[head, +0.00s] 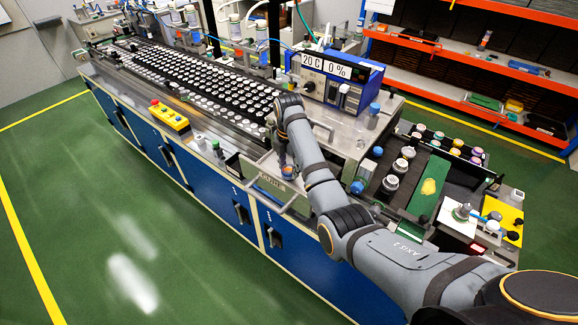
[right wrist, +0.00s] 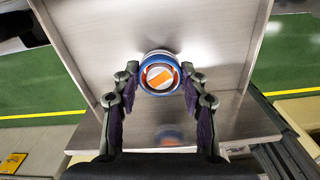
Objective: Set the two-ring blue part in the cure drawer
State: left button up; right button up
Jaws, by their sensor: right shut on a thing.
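The blue part (right wrist: 160,58) is round, with a blue rim and an orange-and-white face, in the right wrist view. My right gripper (right wrist: 160,80) is shut on it, one finger on each side. Below and around it is a bare metal tray with raised walls, which looks like the cure drawer (right wrist: 95,30). In the head view my right gripper (head: 287,170) is low over the open drawer (head: 268,192) at the bench's front edge. The part is mostly hidden there, and I cannot tell whether it touches the drawer floor. My left gripper is not in view.
A blue-sided unit (head: 340,75) reading 20 C and 0 % stands behind the drawer. A long rack (head: 200,85) of round pieces runs left. A yellow button box (head: 169,115) sits on the front edge. Jars and a green strip (head: 428,185) lie right.

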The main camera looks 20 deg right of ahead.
jog(key=shift+f, duration=1)
jog(key=o, duration=1.5)
jog(key=shift+c, duration=0.2)
